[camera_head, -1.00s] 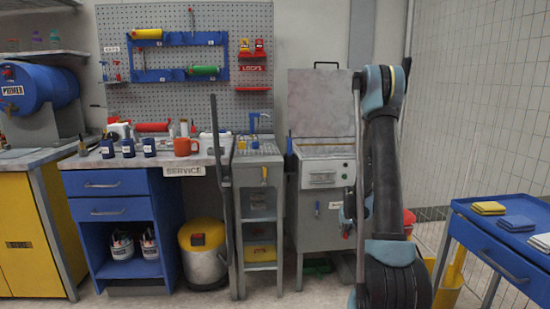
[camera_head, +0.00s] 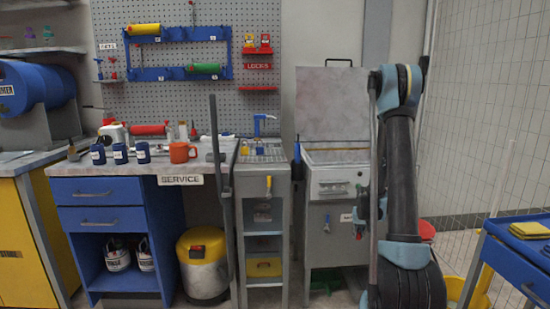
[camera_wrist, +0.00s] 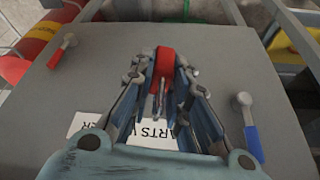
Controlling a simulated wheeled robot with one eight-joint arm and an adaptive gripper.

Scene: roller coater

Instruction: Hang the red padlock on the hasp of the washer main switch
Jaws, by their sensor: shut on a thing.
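My gripper (camera_wrist: 162,92) is shut on the red padlock (camera_wrist: 166,62). In the wrist view the red body shows between the fingertips, with the grey shackle toward the camera. Behind it is the grey front of the parts washer (camera_wrist: 110,75), with an upside-down white label partly hidden by the fingers. A red-handled lever (camera_wrist: 62,50) is on this panel at the left and a blue-handled lever (camera_wrist: 249,125) at the right. I cannot make out a hasp. In the head view the washer (camera_head: 325,250) stands behind my arm, which hides its right side.
A grey stand (camera_head: 262,180) and the service bench (camera_head: 200,168) are left of the washer. A blue cart (camera_head: 520,262) stands at the right front. In the wrist view a red cylinder (camera_wrist: 22,62) lies beyond the panel's left edge. Locks hang on a red rack (camera_head: 258,50).

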